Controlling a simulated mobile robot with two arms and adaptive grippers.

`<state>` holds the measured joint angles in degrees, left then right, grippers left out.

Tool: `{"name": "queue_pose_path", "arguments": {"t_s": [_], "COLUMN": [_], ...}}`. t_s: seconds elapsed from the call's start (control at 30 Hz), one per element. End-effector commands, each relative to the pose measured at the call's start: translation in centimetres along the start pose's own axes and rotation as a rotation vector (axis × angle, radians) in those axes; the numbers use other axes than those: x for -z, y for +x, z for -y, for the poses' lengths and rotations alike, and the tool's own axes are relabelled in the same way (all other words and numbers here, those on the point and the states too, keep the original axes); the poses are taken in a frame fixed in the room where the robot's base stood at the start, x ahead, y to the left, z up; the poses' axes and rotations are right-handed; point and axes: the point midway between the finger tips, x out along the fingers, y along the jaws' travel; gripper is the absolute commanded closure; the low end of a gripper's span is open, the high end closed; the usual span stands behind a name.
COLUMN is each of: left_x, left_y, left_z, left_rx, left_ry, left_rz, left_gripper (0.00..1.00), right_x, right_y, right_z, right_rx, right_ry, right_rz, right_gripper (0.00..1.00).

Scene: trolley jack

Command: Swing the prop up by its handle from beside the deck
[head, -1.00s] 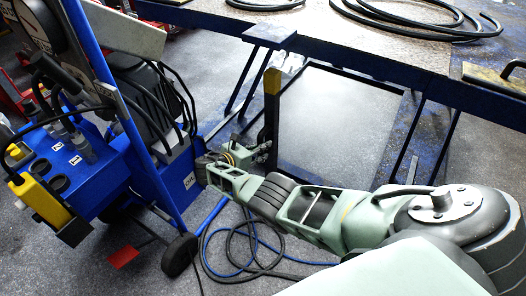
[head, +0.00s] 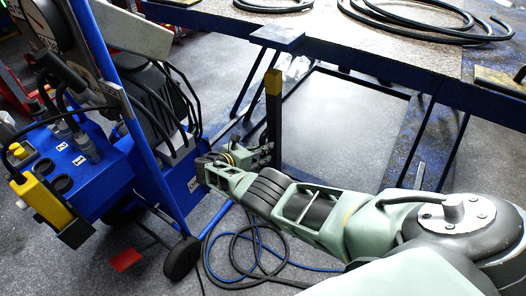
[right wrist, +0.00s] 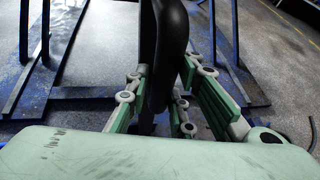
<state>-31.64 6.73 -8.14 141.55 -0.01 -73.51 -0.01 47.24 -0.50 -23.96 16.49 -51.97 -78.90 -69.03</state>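The prop (head: 273,112) is a dark bar with a yellow end, standing almost upright beside the blue-edged deck (head: 345,62) in the head view. My right gripper (head: 264,153) is at its lower part. In the right wrist view a black rounded handle (right wrist: 167,45) runs between the two fingers of my right gripper (right wrist: 163,85). The pads lie close against both sides of it, and the gripper looks shut on it. The lower end of the handle is hidden by the fingers and the wrist housing. My left gripper is out of view.
A blue wheeled cart (head: 100,172) with a yellow box stands on the left, close to my right gripper. Black and blue hoses (head: 255,250) lie coiled on the floor below my arm. Blue legs and a frame (head: 440,150) stand under the deck.

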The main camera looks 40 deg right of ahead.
Motion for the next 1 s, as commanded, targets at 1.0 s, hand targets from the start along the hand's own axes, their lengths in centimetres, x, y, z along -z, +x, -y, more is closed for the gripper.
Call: {"name": "queue_pose_path", "arguments": {"t_s": [1.0], "left_x": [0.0], "left_y": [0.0], "left_z": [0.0], "left_rx": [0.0], "left_ry": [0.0], "left_rz": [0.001], "left_gripper": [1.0], "right_x": [-0.1], "right_y": [-7.6], "right_z": [-0.3], "right_rx": [-0.01], "right_ry": [0.005], "right_rz": [-0.002], "right_gripper": [0.63]}}
